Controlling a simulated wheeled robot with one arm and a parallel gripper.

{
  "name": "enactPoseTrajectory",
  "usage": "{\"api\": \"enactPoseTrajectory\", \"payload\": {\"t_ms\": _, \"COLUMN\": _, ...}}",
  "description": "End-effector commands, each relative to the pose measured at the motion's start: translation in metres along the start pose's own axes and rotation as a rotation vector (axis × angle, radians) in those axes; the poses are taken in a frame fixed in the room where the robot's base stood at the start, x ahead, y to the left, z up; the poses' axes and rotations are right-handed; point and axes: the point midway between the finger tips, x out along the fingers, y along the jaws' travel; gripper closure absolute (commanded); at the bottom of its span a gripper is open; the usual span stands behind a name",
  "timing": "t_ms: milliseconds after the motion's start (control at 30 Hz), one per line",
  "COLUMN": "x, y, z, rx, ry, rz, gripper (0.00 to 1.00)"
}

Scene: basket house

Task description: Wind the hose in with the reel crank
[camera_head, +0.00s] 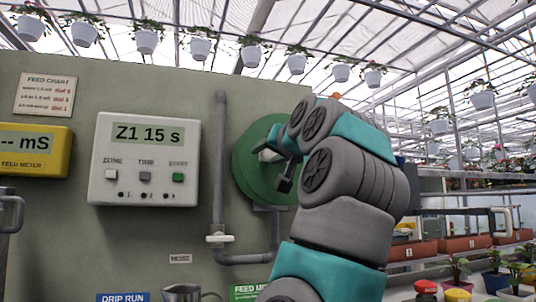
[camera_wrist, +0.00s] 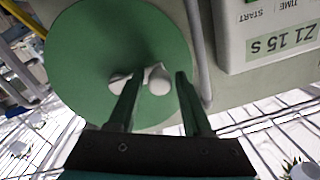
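The green hose reel (camera_head: 246,163) is a round disc on the grey-green panel, partly hidden behind my arm in the head view. It fills the upper left of the wrist view (camera_wrist: 85,60). Its pale crank (camera_head: 268,155) shows at the disc's front, and in the wrist view the rounded crank knob (camera_wrist: 159,82) lies between my two fingers. My gripper (camera_wrist: 160,74) has its fingers apart, with a small gap showing between the knob and the right finger. In the head view my gripper (camera_head: 282,168) is at the reel face, largely covered by my wrist. No hose is clearly visible.
A grey pipe (camera_head: 220,160) with a white valve handle runs left of the reel. A white timer box (camera_head: 145,158) and a yellow feed meter (camera_head: 34,150) are on the panel. A metal jug (camera_head: 183,292) stands below. Shelves with pots (camera_head: 455,245) are right.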

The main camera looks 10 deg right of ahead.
Motion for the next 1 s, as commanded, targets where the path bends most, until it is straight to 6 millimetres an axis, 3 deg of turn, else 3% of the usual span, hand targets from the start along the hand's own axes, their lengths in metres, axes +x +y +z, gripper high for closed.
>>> {"api": "enactPoseTrajectory", "payload": {"t_ms": 67, "x": 0.0, "y": 0.0001, "z": 0.0, "rx": 0.0, "ry": 0.0, "rz": 0.0, "gripper": 0.61}}
{"api": "enactPoseTrajectory", "payload": {"t_ms": 400, "x": 0.0, "y": -0.0003, "z": 0.0001, "rx": 0.0, "ry": 0.0, "rz": -0.001, "gripper": 0.99}}
{"api": "enactPoseTrajectory", "payload": {"t_ms": 1000, "x": 0.0, "y": -0.001, "z": 0.0002, "rx": -0.001, "ry": -0.001, "rz": -0.002, "gripper": 1.0}}
